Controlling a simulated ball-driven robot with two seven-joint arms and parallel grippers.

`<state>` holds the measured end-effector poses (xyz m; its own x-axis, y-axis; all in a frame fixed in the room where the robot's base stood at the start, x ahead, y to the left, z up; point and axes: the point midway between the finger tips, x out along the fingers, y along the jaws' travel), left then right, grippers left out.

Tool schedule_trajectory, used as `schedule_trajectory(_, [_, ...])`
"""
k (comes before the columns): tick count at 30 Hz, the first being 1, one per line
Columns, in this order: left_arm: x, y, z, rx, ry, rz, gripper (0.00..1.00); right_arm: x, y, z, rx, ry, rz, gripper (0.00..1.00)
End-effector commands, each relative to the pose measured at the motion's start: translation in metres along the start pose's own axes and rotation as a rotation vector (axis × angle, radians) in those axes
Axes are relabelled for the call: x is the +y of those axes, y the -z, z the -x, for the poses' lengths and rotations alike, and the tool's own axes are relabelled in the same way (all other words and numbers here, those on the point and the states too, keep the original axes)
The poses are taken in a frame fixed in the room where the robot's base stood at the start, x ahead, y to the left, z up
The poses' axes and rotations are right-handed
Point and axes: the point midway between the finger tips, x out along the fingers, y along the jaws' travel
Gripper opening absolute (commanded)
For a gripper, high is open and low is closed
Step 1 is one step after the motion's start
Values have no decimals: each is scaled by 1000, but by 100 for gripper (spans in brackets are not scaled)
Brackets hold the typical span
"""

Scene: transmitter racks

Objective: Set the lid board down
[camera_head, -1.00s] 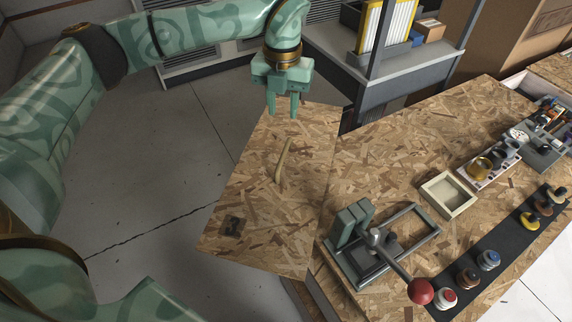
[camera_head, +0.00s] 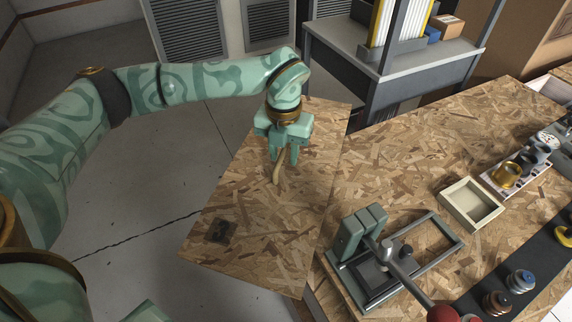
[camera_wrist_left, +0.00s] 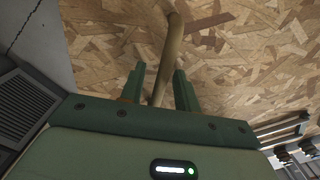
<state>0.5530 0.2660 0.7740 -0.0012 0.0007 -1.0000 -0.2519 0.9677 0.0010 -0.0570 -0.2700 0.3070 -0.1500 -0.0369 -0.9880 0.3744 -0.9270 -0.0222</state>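My left gripper (camera_head: 285,157) is over the handle's upper end. The board (camera_wrist_left: 230,45) fills the background there. The handle's near end is hidden by the gripper body. My right gripper is not in view.
On the bench (camera_head: 405,170) stands a lever press (camera_head: 375,255) with a red knob, close to the board's right edge. A shallow cream tray (camera_head: 470,204) and a dark strip with several knobs are further right. Open floor (camera_head: 130,190) lies left of the board.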

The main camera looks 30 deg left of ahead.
Motion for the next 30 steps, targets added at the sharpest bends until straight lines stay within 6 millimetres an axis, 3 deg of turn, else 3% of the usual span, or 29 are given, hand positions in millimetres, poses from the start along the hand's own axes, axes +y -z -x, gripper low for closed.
schedule_trajectory(3, [0,0,2,-1,1,0,32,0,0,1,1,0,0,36])
schedule_trajectory(7, [0,0,2,-1,1,0,0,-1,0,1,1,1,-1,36])
schedule_trajectory(30, [0,0,1,0,0,-1,0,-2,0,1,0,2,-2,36])
